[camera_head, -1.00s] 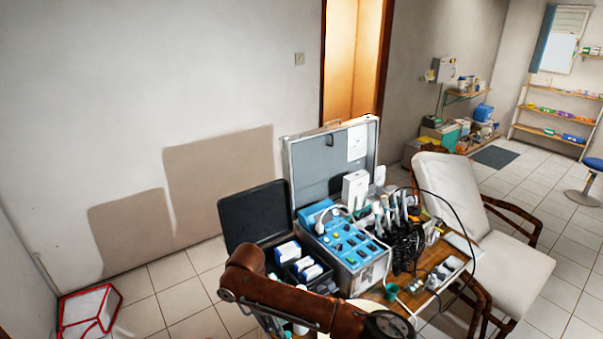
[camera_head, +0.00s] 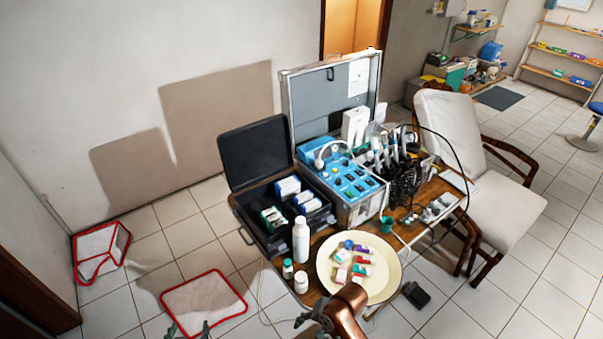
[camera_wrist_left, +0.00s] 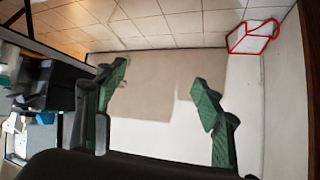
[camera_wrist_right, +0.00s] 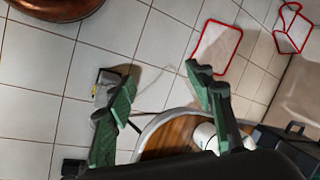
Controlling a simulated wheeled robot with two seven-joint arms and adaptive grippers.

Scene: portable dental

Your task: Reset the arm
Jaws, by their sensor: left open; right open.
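My left gripper (camera_head: 187,330) shows only its fingertips at the bottom edge of the head view, over the floor tiles. In the left wrist view its green-padded fingers (camera_wrist_left: 160,82) are apart with nothing between them. My right gripper (camera_head: 314,316) is at the bottom centre of the head view, beside the near edge of the wooden table (camera_head: 410,203). In the right wrist view its fingers (camera_wrist_right: 163,82) are spread and empty. My copper-coloured right arm (camera_head: 346,305) partly covers the lower edge of the cream plate (camera_head: 390,288).
The plate holds several small coloured items. A white bottle (camera_head: 301,240) and two small jars stand left of it. An open black case (camera_head: 255,158) and a dental unit case (camera_head: 360,210) are behind. A white chair (camera_head: 458,135) stands right.

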